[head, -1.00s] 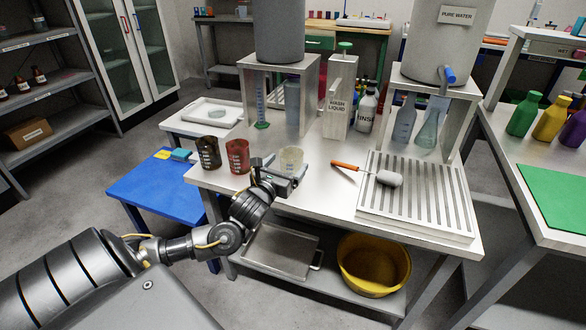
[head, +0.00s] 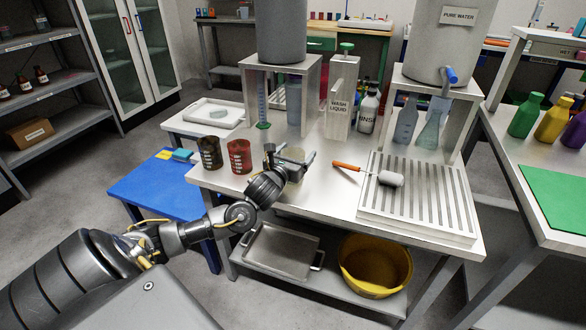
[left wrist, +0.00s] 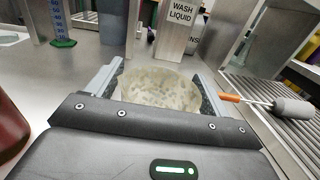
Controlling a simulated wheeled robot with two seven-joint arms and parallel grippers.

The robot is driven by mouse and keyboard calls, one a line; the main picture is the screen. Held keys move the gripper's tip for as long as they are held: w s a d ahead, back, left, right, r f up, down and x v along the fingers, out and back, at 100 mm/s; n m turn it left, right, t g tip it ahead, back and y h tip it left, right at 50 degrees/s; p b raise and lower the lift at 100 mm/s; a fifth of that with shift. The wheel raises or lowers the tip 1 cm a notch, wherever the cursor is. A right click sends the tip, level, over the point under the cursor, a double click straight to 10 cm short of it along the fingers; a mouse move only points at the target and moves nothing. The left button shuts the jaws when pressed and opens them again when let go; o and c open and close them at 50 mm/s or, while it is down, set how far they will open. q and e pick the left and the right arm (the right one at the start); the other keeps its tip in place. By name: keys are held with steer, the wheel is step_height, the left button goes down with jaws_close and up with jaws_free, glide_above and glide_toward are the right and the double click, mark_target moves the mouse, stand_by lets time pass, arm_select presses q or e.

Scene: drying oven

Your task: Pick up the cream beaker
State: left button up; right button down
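The cream beaker (head: 293,154) stands on the steel table, near its front edge, to the right of a dark brown beaker (head: 210,152) and a red beaker (head: 239,155). My left gripper (head: 290,156) is at the cream beaker, with one finger on each side of it. In the left wrist view the cream beaker (left wrist: 160,90) sits between the fingers of the left gripper (left wrist: 160,80). The fingers are spread and look close to its walls; I cannot tell if either touches. The beaker's lower part is hidden by the gripper body. My right gripper is not in view.
The wash liquid dispenser (head: 341,98) and a rinse bottle (head: 367,112) stand behind. A yellow basin (head: 375,288) is on the lower shelf.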

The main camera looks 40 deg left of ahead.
arm_select(q)
steer(key=c, duration=0.8)
steer(key=shift+c, duration=0.3)
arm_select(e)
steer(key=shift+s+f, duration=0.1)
arm_select(q)
steer(key=shift+r, duration=0.1)
